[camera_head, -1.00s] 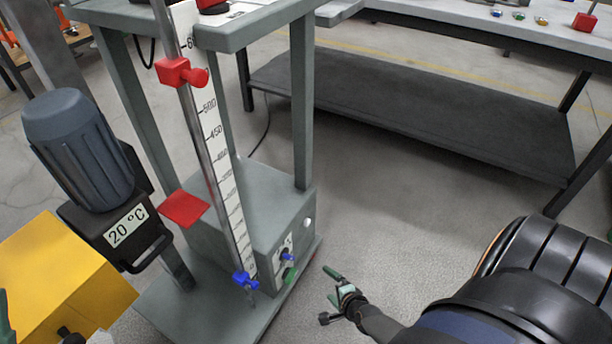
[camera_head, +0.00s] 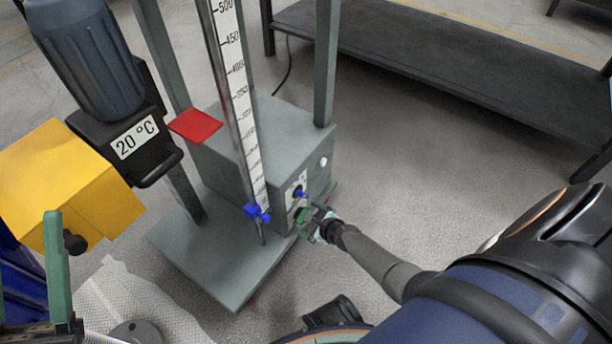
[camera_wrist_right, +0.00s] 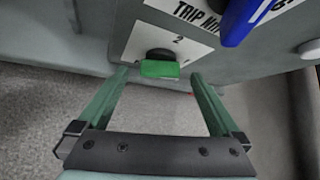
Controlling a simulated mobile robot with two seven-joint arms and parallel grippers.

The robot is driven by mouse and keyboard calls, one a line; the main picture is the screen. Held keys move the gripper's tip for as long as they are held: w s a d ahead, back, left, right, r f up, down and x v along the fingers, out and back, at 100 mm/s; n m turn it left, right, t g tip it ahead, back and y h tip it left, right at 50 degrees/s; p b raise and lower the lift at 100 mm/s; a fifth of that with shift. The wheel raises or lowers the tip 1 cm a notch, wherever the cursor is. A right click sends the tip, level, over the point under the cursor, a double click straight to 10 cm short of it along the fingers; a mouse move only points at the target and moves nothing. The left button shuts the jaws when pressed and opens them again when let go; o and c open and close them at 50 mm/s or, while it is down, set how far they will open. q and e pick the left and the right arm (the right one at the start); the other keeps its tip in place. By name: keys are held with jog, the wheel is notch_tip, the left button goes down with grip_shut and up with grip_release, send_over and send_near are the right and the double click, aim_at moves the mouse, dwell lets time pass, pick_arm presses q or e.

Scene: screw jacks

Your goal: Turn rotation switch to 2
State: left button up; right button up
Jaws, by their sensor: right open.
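The control box (camera_head: 262,158) at the foot of the grey stand carries a blue knob (camera_head: 299,193) and, below it, a green rotation switch (camera_head: 301,214). In the right wrist view the green switch (camera_wrist_right: 159,69) sits below a white label bearing a "2", and the blue knob (camera_wrist_right: 245,18) is at upper right. My right gripper (camera_wrist_right: 155,80) is open, its green fingers on either side of the switch with gaps; contact is not visible. In the head view my right gripper (camera_head: 308,218) partly covers the switch. My left gripper (camera_head: 58,275) shows partly at the left edge; its jaw state is unclear.
A vertical scale (camera_head: 238,90) with a blue clamp (camera_head: 257,213) stands left of the switch panel. A red plate (camera_head: 195,125), a motor unit labelled 20 °C (camera_head: 135,137) and a yellow box (camera_head: 72,185) are further left.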

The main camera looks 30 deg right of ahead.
aim_at(302, 215)
jog(key=shift+b+x, duration=0.5)
jog(key=shift+x, duration=0.55)
jog(key=shift+c, duration=0.2)
